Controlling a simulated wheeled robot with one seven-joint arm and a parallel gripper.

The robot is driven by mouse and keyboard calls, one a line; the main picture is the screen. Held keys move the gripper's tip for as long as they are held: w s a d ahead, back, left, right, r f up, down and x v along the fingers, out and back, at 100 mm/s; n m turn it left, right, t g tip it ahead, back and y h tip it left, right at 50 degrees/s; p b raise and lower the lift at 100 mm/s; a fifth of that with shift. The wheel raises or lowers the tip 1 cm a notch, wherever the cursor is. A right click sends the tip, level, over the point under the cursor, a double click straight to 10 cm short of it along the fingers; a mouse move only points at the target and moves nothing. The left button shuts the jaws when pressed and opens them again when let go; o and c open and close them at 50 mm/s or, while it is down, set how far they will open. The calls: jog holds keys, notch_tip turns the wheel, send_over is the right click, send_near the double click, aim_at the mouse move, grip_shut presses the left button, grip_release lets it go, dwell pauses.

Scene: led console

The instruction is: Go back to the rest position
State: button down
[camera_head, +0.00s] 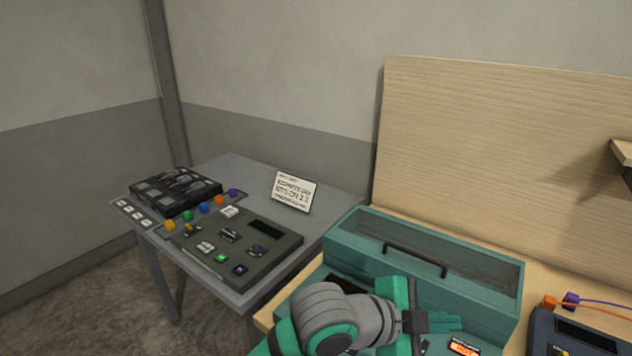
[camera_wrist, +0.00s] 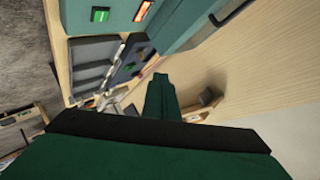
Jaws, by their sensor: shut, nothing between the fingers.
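My gripper (camera_head: 455,322) is at the lower middle of the head view, in front of the teal box (camera_head: 340,240) with a dark window and a black handle (camera_head: 415,259). Its green fingers also show in the wrist view (camera_wrist: 160,98), shut together and empty. The arm hides part of the box's front. Whether the gripper touches the box I cannot tell. An orange lit display (camera_head: 464,346) shows below the gripper on the box's front.
A grey table (camera_head: 330,196) at the left bears a dark console (camera_head: 285,240), coloured knobs, a black device (camera_head: 172,190) and a sign (camera_head: 294,192). A wooden panel (camera_head: 500,130) rises behind the box. A dark device (camera_head: 575,338) with coloured plugs stands at the right.

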jog(key=w+d+r+n+t+h, duration=0.2)
jog(key=w+r+n+t+h, duration=0.1)
jog(key=r+n+t+h, duration=0.2)
jog(key=w+a+f+n+t+y, duration=0.2)
jog(key=a+n+t, duration=0.2)
jog(key=n+t, duration=0.25)
jog(key=s+a+f+n+t+y, duration=0.2)
jog(key=a+f+n+y, duration=0.3)
jog(key=f, duration=0.3)
jog(key=s+a+f+n+t+y, duration=0.2)
jog(key=a+f+n+y, duration=0.25)
jog(key=f+n, duration=0.4)
jog(key=s+a+f+g+y, duration=0.1)
jog(key=s+a+f+y, duration=0.2)
jog(key=s+f, duration=0.35)
jog(key=s+a+f+g+y, duration=0.2)
jog(key=s+a+f, duration=0.1)
jog(key=s+f, duration=0.4)
jog(key=s+a+m, duration=0.1)
jog(key=s+a, duration=0.1)
jog(key=s, duration=0.5)
jog(key=s+a+f+m, duration=0.1)
jog(key=s+a, duration=0.1)
jog(key=s, duration=0.6)
jog(key=shift+a+g, duration=0.4)
jog(key=shift+g, duration=0.05)
jog(key=shift+f+y, duration=0.1)
jog(key=shift+y, duration=0.15)
